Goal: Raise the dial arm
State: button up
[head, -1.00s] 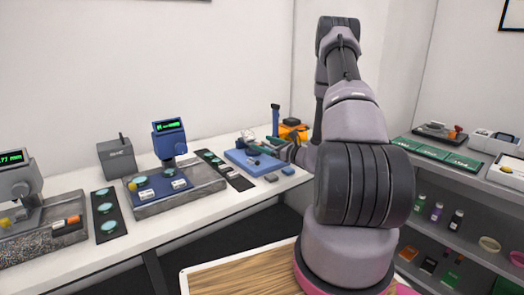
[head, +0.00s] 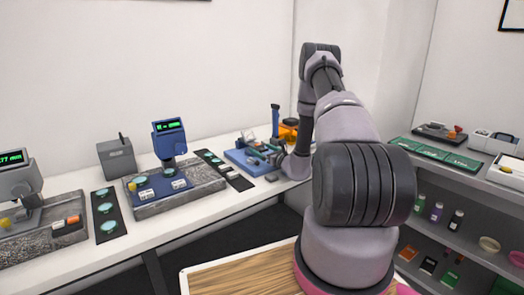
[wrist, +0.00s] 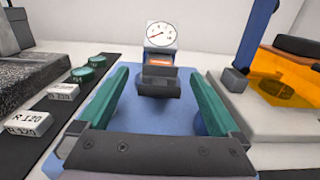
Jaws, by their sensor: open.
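A dial gauge (wrist: 160,35) with a white round face stands upright ahead in the wrist view. Below its face are an orange-marked part and a dark grey block (wrist: 158,82), perhaps part of the dial arm; I cannot tell exactly. They stand on a blue plate (wrist: 88,108), which also shows in the head view (head: 233,157). My gripper (wrist: 154,76) is open, its two green fingers reaching over the plate with the grey block between and just beyond their tips. No contact is visible. In the head view my gripper (head: 268,156) is small and low over the plate.
Right of the plate stand a blue post (wrist: 257,35) and an orange transparent cover (wrist: 285,85) on a pale base. To the left is a dark strip with green discs (wrist: 82,75) and white labelled blocks (wrist: 27,121). A blue-headed display instrument (head: 169,140) stands further left.

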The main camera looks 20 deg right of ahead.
jog(key=shift+w+a, duration=0.1)
jog(key=shift+w, duration=0.2)
grip_shut()
jog(key=shift+r, duration=0.15)
